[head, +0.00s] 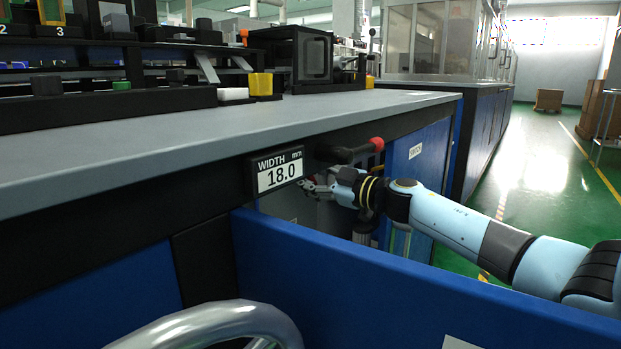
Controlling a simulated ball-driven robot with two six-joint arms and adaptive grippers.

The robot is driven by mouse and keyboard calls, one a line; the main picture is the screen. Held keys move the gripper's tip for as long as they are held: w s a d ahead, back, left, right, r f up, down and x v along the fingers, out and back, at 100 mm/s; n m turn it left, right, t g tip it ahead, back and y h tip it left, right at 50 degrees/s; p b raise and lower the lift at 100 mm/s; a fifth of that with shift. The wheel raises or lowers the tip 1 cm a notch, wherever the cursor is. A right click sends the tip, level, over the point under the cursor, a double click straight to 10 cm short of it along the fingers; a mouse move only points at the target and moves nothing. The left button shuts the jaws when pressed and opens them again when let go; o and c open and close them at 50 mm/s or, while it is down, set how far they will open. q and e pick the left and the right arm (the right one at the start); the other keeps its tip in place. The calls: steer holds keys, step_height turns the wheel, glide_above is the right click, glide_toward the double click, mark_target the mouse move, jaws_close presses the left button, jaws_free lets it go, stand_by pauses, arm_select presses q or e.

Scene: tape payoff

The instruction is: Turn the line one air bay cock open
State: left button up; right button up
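My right arm comes in from the right, and its gripper (316,187) is at the opening under the worktop, just below and right of the width display. Its fingers are small and partly dark here; I cannot tell whether they are open or shut, or whether they touch anything. A black bar with a red end (376,144) sticks out just above the gripper; I cannot tell whether it is the cock. No part is clearly recognisable as the line one air bay cock. My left gripper is not in view.
The width display (277,172) reads 18.0 mm on the front of the grey worktop (180,135). A blue panel (400,285) stands in front of the opening, below my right arm. A shiny curved tube (215,322) is at the bottom. Green floor (540,170) is free at right.

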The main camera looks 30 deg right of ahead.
steer(key=shift+o, duration=0.9)
steer(key=v, duration=1.2)
